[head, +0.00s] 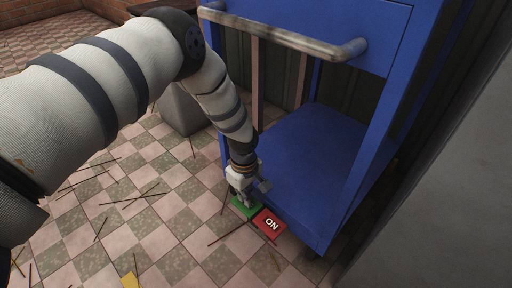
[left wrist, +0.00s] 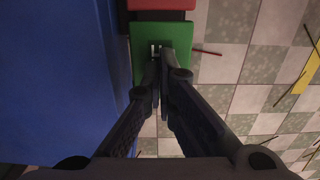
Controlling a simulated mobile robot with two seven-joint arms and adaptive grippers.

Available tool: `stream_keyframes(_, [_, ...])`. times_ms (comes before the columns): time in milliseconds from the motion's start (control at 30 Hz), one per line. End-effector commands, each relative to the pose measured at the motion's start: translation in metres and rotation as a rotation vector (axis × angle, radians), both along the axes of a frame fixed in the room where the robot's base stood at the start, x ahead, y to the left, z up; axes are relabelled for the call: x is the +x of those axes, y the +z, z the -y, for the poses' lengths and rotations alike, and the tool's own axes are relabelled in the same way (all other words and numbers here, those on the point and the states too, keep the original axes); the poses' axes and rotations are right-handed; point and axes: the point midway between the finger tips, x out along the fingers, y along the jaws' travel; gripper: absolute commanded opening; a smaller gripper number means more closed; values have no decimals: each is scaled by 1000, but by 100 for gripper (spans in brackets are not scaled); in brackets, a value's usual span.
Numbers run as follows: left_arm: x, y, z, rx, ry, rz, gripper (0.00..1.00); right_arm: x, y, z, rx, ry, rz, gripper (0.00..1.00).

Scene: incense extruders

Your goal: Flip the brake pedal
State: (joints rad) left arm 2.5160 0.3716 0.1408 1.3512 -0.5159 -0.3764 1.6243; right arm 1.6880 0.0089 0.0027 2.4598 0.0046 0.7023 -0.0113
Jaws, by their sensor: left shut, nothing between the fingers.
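The brake pedal sits low at the near bottom corner of a blue cart (head: 312,150). It has a red half (head: 264,228) with white "ON" lettering and a green half (head: 248,212) beside it. My left gripper (head: 241,197) points down over the green half and partly covers it. In the left wrist view, the closed fingertips (left wrist: 163,50) are over the green half (left wrist: 180,36), at its white marking, and hold nothing. I cannot tell whether they touch it. The red half (left wrist: 160,4) shows at the top edge there. My right gripper is not in view.
The cart's metal handle bar (head: 285,38) crosses above its open lower shelf. A grey wall or panel (head: 440,160) stands close on the right. Thin incense sticks (head: 130,198) and a yellow piece (head: 130,280) lie on the checkered floor. The floor left of the cart is mostly open.

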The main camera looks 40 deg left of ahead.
Motion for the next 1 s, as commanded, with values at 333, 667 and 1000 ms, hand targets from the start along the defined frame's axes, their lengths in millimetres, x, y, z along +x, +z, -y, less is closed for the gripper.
stream_keyframes(333, [0,0,0,0,0,0,0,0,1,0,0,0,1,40])
stream_keyframes(667, [1,37,0,1,0,4,0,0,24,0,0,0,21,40])
stream_keyframes(1000, [0,67,0,1,0,2,0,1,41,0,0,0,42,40])
